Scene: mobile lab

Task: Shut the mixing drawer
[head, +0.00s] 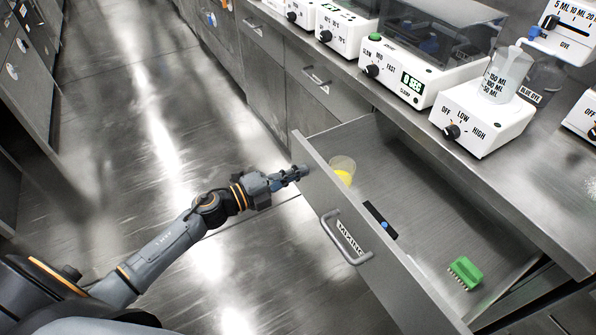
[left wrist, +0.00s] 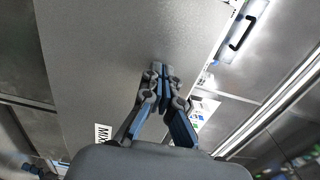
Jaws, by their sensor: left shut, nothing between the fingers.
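The mixing drawer (head: 375,266) is pulled out from the counter in the head view, its grey front labelled MIXING and fitted with a metal handle (head: 346,239). A cup with yellow contents (head: 343,171), a small dark item with a blue spot (head: 380,221) and a green connector block (head: 466,272) lie inside. My left gripper (head: 303,172) is shut and empty, at the outer face of the drawer front near its far upper corner. In the left wrist view the fingertips (left wrist: 161,70) are against or very close to the drawer front (left wrist: 100,50); contact cannot be told.
The steel counter (head: 560,190) above the drawer carries a stirrer with a beaker (head: 484,116) and other white instruments. Shut drawers (head: 262,35) line the cabinet farther back. The shiny floor (head: 150,150) left of the drawer is clear.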

